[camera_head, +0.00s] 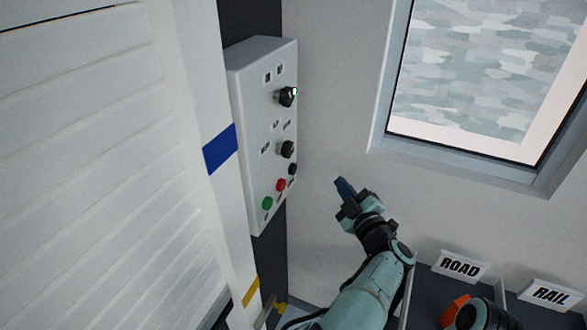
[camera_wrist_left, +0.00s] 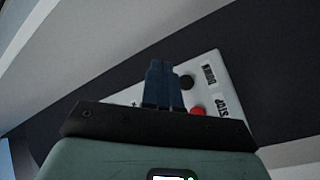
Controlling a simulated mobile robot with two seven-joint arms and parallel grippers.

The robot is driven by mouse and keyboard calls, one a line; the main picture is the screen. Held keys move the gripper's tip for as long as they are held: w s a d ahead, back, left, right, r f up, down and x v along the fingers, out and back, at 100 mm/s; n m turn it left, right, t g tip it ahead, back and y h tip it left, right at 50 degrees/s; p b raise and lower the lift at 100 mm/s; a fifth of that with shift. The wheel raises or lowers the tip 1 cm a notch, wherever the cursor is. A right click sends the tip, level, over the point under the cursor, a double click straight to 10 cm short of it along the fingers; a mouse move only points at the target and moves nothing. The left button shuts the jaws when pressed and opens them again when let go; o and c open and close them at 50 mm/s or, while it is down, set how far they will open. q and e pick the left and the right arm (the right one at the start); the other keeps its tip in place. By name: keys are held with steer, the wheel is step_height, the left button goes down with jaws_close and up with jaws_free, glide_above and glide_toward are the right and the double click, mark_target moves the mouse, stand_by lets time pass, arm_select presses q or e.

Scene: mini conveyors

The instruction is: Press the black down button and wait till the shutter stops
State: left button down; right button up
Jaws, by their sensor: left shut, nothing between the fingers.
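The black down button (camera_head: 292,168) is the top one of three buttons on the white control panel (camera_head: 247,110). In the left wrist view the black button (camera_wrist_left: 187,81) sits beside its DOWN label (camera_wrist_left: 209,75). My left gripper (camera_head: 344,186) is shut and empty, to the right of the panel in the head view and apart from the button there. In the left wrist view its blue fingertips (camera_wrist_left: 160,72) overlap the panel, just left of the black button. The white slatted shutter (camera_head: 90,150) fills the left side; its lower edge is not clear.
Below the black button are a red button (camera_head: 281,186) and a green button (camera_head: 267,203). Two black knobs (camera_head: 287,96) sit higher on the panel. A window (camera_head: 480,80) is at upper right. ROAD (camera_head: 459,266) and RAIL (camera_head: 552,294) signs stand at lower right.

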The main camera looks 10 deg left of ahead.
mark_target(293, 169)
arm_select(q)
steer(key=w+a+b, duration=0.2)
steer(key=w+a, duration=0.1)
steer(key=a, duration=0.5)
steer(key=shift+a, duration=0.25)
arm_select(e)
steer(key=shift+s+f, duration=1.15)
steer(key=shift+f, duration=0.3)
arm_select(q)
steer(key=shift+a, duration=0.15)
stand_by(0.4)
steer(key=shift+a, duration=0.25)
arm_select(e)
steer(key=shift+s+f, duration=0.1)
